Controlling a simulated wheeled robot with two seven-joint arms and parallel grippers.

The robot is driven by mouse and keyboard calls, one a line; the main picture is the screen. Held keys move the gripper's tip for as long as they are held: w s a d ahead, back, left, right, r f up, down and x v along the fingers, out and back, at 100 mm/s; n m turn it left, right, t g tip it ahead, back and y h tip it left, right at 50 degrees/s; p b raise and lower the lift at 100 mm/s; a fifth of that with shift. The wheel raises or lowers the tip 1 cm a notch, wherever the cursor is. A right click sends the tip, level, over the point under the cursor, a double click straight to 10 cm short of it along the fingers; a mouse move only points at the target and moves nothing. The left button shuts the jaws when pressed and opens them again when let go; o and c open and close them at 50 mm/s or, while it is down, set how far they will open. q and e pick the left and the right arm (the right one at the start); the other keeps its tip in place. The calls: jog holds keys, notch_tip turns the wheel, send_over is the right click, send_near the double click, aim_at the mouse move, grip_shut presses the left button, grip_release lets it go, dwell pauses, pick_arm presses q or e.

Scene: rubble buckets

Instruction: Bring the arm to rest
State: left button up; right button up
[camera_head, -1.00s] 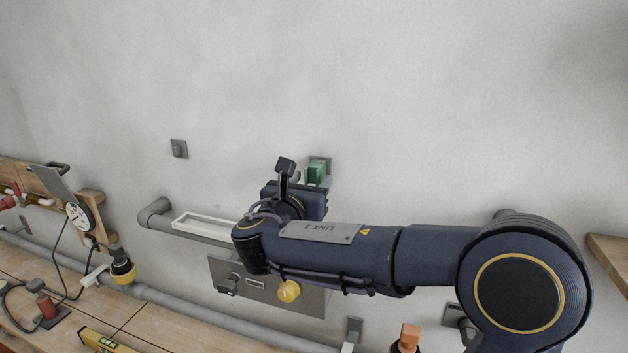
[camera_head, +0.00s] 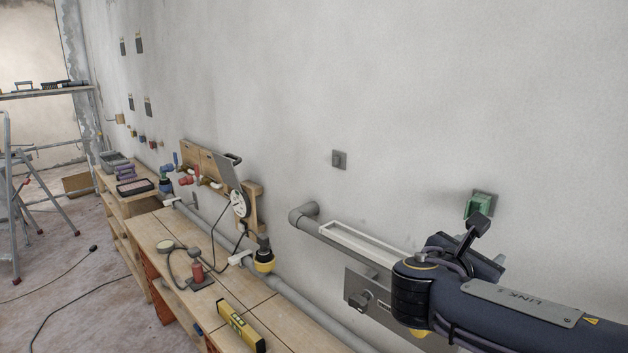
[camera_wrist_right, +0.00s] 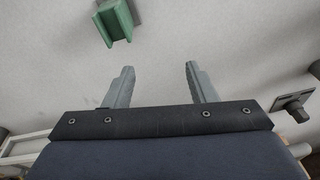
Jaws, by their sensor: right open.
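My right arm comes in from the lower right of the head view, raised in front of the wall. Its hand points toward the wall, and its fingers are mostly hidden behind the wrist in that view. In the right wrist view my right gripper (camera_wrist_right: 160,85) is open, its two grey fingers apart with only bare wall between them. A green block-like fitting (camera_head: 478,204) on the wall lies just beyond the hand. It also shows in the right wrist view (camera_wrist_right: 115,22), above and left of the fingers, apart from them. My left gripper is not in view.
A grey pipe with a white tray (camera_head: 368,243) and a metal panel (camera_head: 362,292) are on the wall beside the arm. A stepladder (camera_head: 20,190) stands far left.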

jog(key=s+d+f+m+g+y, duration=0.3)
jog(key=s+f+m+g+y, duration=0.25)
jog(key=s+f+m, duration=0.65)
jog(key=s+a+f+m+t+y, duration=0.1)
jog(key=s+a+f+m+y, duration=0.6)
jog(key=s+a+m+y, duration=0.3)
jog(key=s+a+m, duration=0.1)
jog(key=a+m, duration=0.2)
jog(key=shift+s+a+f+y, duration=0.15)
jog(key=shift+s+a+y, duration=0.1)
jog(key=shift+s+y, duration=0.1)
jog(key=shift+t, duration=0.25)
